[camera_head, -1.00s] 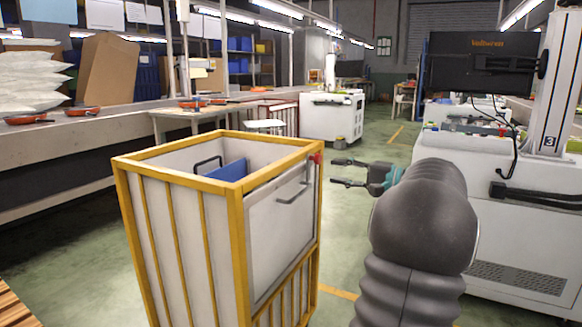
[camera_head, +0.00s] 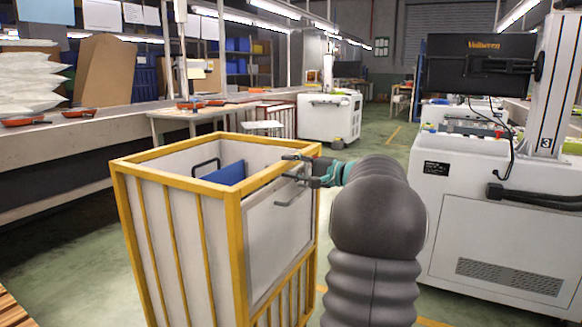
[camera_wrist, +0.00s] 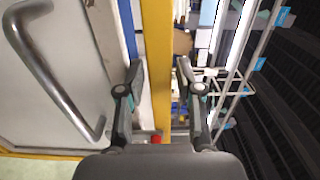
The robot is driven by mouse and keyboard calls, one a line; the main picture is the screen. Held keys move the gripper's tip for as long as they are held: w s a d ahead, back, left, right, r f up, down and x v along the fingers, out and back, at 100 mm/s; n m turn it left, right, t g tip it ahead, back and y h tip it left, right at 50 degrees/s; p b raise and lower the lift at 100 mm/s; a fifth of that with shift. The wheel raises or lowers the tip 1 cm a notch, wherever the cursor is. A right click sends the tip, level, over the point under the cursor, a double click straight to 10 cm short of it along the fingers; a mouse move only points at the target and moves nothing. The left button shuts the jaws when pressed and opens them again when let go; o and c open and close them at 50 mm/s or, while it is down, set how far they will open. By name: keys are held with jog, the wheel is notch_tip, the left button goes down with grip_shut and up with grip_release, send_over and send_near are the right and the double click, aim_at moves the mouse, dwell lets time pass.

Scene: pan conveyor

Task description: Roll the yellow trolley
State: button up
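The yellow trolley (camera_head: 235,240) stands in the left middle of the head view, a tall open box with a yellow frame and white panels. A grey metal handle (camera_wrist: 58,70) is on its outer panel; it also shows in the head view (camera_head: 291,192). My gripper (camera_head: 288,167) reaches over the trolley's right side at the top rim. In the wrist view my gripper (camera_wrist: 158,75) is open, with one finger on each side of the yellow rim bar (camera_wrist: 157,35). Gaps show between the fingers and the bar. A blue item (camera_head: 226,173) lies inside the trolley.
A long conveyor (camera_head: 75,143) with orange pans (camera_head: 78,112) runs along the left. A white machine with a monitor (camera_head: 490,210) stands close on the right. Green floor is open between the trolley and a white cabinet (camera_head: 328,118) farther back.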

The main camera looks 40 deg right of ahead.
grip_shut()
dwell(0.3)
